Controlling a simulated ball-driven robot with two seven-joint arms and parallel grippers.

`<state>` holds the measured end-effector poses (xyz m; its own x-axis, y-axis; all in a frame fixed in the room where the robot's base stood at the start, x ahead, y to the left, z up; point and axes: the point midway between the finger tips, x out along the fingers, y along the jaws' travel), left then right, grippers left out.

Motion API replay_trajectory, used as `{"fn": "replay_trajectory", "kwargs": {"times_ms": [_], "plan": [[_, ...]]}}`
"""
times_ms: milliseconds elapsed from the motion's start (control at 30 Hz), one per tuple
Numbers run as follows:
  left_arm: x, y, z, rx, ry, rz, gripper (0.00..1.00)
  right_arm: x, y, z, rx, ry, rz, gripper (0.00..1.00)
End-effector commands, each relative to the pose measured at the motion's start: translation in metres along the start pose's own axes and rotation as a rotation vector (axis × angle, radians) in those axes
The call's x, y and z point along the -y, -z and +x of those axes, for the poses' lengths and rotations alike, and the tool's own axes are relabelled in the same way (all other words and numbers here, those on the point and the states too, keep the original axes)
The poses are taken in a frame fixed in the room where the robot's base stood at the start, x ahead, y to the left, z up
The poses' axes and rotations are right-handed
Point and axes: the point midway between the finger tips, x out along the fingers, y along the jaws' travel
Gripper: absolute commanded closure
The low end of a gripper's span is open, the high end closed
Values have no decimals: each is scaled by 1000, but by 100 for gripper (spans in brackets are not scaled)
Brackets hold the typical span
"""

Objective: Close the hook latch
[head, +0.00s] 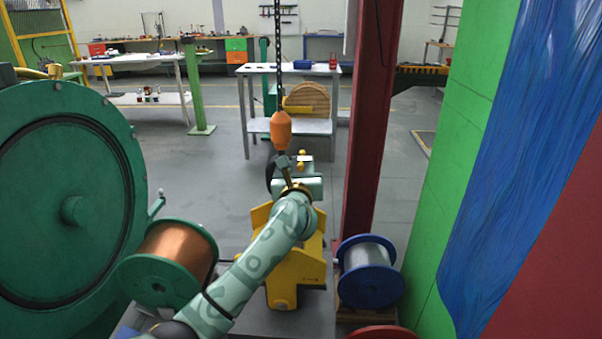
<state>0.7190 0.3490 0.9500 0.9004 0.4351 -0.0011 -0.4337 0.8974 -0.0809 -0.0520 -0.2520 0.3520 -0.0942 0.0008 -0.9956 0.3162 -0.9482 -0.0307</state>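An orange hook block (281,128) hangs on a dark chain in the middle of the head view. Below it, a dark curved part that looks like the hook (270,172) shows just left of my wrist. The latch is too small and too covered to make out. My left arm comes in from the lower left, and my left gripper (287,164) is at the hook, just under the orange block. The fingers overlap the hook, so I cannot tell whether they touch it or how far apart they are. My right gripper is not in view.
A yellow stand (283,290) is below my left arm. A copper spool (176,255) and a large green drum (62,205) are at left. A grey wire spool (367,273) and a dark red post (372,120) are at right. A table (257,127) stands behind the hook.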

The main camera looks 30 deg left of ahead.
Motion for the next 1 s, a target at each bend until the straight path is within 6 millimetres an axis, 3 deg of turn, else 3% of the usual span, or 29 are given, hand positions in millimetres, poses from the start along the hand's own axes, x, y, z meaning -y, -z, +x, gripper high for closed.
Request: {"fn": "replay_trajectory", "kwargs": {"times_ms": [167, 300, 333, 667, 1000], "plan": [[0, -1, 0, 1, 0, 0, 62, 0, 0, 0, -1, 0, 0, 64], [0, -1, 0, 1, 0, 0, 98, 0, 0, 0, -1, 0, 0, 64], [0, 0, 0, 1, 0, 0, 100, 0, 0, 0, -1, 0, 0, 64], [0, 0, -1, 0, 0, 26, 100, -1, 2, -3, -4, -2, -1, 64], [1, 4, -1, 0, 1, 225, 100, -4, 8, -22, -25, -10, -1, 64]]}}
